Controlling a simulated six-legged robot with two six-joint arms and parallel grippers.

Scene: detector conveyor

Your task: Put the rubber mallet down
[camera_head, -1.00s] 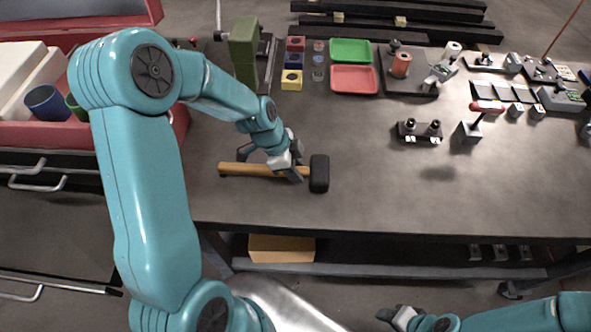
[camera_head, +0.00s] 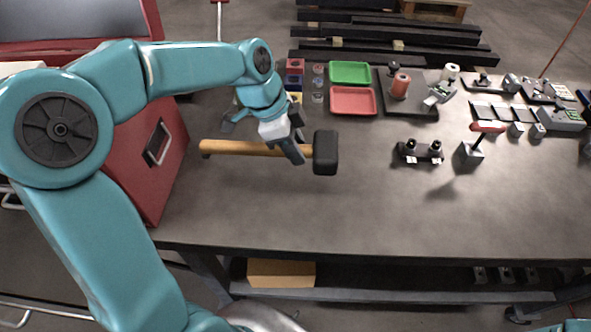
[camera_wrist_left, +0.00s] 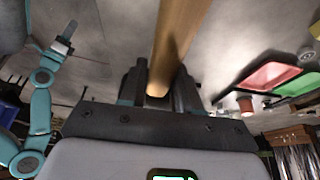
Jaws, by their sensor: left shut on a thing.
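The rubber mallet has a tan wooden handle (camera_head: 235,147) and a black head (camera_head: 325,153). My left gripper (camera_head: 292,147) is shut on the handle close to the head. The mallet lies level across the head view, head to the right, and looks held above the grey workbench (camera_head: 400,210). The left wrist view shows the handle (camera_wrist_left: 180,40) between the two fingers (camera_wrist_left: 158,88); the black head cannot be made out there. My right gripper (camera_wrist_left: 65,38) is small at the left of the wrist view, and its opening is unclear.
A green tray (camera_head: 350,72) and a red tray (camera_head: 353,101) stand behind the mallet. A black two-post fixture (camera_head: 420,153) and a red-handled device (camera_head: 472,153) stand to its right. A red toolbox (camera_head: 150,190) is at the left. The front middle of the bench is clear.

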